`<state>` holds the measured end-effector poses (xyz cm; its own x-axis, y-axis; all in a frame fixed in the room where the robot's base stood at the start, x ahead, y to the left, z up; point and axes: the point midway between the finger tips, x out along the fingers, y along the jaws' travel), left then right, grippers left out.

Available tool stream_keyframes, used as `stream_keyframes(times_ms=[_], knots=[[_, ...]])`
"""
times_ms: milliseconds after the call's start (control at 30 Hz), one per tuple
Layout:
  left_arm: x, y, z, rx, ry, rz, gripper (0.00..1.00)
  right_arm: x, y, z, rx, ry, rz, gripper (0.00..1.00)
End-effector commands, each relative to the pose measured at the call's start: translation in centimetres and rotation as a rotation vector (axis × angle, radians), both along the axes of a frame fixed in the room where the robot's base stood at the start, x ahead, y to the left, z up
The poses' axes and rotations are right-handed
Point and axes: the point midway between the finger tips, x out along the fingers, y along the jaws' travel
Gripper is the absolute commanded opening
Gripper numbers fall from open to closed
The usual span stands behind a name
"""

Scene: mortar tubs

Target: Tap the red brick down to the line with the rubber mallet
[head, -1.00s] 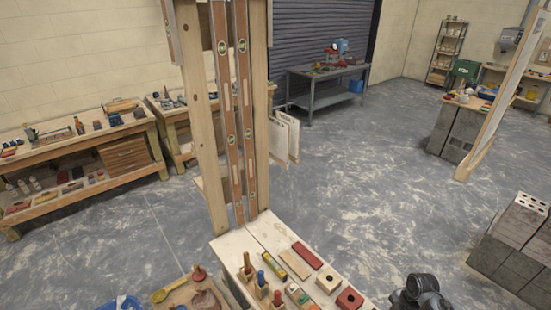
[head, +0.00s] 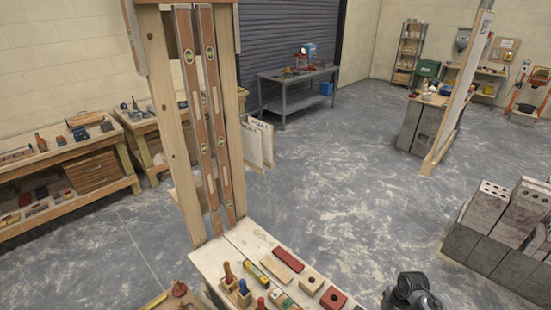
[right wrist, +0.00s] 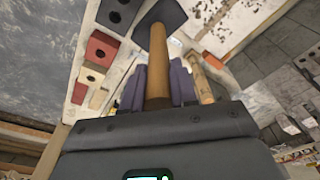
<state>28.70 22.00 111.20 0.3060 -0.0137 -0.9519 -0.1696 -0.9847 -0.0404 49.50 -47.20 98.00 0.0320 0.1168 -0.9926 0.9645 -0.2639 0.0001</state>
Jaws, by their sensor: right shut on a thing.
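My right gripper (right wrist: 160,85) is shut on the wooden handle of a mallet (right wrist: 158,55), whose dark head is at the top of the right wrist view. In the head view a dark part of my right arm shows at the lower right; the mallet is out of that picture. A long red bar (head: 289,259) lies flat on the pale bench top. A red block with a hole (head: 333,299) sits nearer, at the lower edge, and a holed red block (right wrist: 101,48) shows in the right wrist view. I cannot tell which is the task's brick. No line is visible. My left gripper is out of view.
The pale bench top (head: 232,247) also carries a tan holed block (head: 311,283) and several handled tools. Wooden posts with two spirit levels (head: 213,130) rise at its far end. Grey blocks (head: 490,215) stand at the right. Open floor lies between.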

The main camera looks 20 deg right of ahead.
Motion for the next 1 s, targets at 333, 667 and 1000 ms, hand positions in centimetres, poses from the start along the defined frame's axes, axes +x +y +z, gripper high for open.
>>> stream_keyframes(times_ms=[333, 667, 1000], knots=[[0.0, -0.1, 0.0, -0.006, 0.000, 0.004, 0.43, -1.0, -0.1, 0.6, -0.002, -0.003, -0.537, 0.00], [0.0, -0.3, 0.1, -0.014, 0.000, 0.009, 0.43, -2.1, -0.1, 1.2, -0.003, -0.002, -1.183, 0.00], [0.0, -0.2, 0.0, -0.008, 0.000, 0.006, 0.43, -2.6, -0.1, 1.7, -0.001, -0.003, -1.565, 0.00]])
